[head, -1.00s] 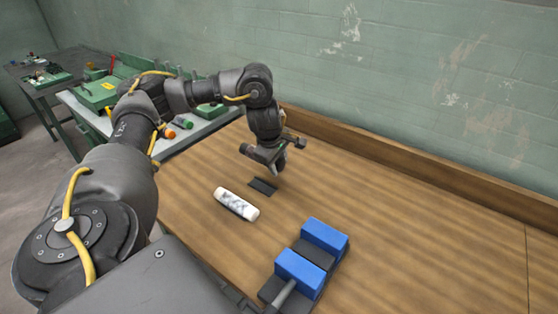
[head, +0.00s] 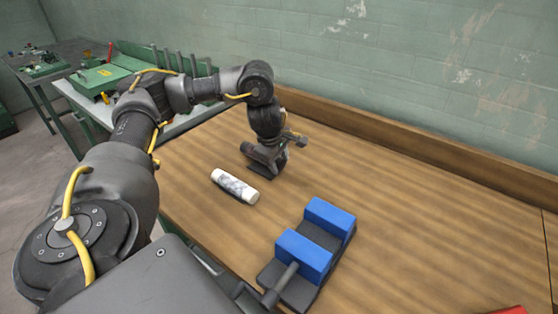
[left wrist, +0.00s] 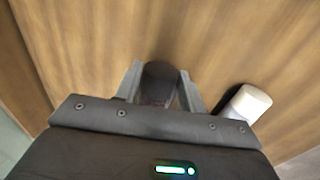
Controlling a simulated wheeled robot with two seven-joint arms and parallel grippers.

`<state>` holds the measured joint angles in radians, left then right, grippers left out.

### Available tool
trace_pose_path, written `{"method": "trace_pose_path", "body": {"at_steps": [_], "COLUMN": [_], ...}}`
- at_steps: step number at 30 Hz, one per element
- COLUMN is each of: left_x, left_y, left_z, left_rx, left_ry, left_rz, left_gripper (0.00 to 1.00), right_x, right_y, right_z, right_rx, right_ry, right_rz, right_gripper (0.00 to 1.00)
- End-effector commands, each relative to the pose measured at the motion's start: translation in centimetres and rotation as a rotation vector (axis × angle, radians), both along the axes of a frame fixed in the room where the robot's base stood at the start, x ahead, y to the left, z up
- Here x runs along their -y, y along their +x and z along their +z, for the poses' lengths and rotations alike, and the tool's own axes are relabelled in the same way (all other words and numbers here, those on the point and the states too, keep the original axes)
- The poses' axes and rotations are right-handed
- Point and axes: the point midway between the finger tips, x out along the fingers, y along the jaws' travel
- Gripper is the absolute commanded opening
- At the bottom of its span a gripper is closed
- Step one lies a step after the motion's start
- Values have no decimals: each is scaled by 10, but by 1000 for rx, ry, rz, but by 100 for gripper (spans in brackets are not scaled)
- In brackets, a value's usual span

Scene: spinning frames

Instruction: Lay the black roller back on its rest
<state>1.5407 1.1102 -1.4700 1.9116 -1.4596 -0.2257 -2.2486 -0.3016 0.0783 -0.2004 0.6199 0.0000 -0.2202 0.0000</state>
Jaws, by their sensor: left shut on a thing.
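My left gripper (head: 267,168) is low at the wooden table, its jaws closed around a dark, rounded piece, the black roller (left wrist: 160,82), which shows between the fingers in the left wrist view. In the head view the gripper hides most of the roller, and a dark edge shows at the tabletop below it. I cannot tell whether it touches the table. I cannot clearly make out a separate rest for it. My right gripper is not in view.
A white marbled roller (head: 235,186) lies just left of the gripper; its end also shows in the left wrist view (left wrist: 249,101). A vise with blue jaws (head: 304,254) stands nearer, lower right. A wooden ledge (head: 400,152) runs along the wall. The table's right side is mostly clear.

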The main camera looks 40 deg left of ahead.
Motion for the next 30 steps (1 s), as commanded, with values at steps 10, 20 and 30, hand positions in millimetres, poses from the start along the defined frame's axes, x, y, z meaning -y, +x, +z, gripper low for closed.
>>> {"method": "trace_pose_path", "body": {"at_steps": [10, 20, 30], "left_x": [0, 0, 0], "left_y": [0, 0, 0], "left_z": [-28, -30, -30], "left_rx": [0, 1, -1], "left_ry": [-1, 0, 0], "left_rz": [-1, -1, -1], "left_gripper": [13, 13, 65], "right_x": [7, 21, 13], "right_y": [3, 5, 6], "right_z": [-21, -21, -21], "right_rx": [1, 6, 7], "right_ry": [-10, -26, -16], "right_rz": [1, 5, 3], "right_gripper": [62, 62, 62]}}
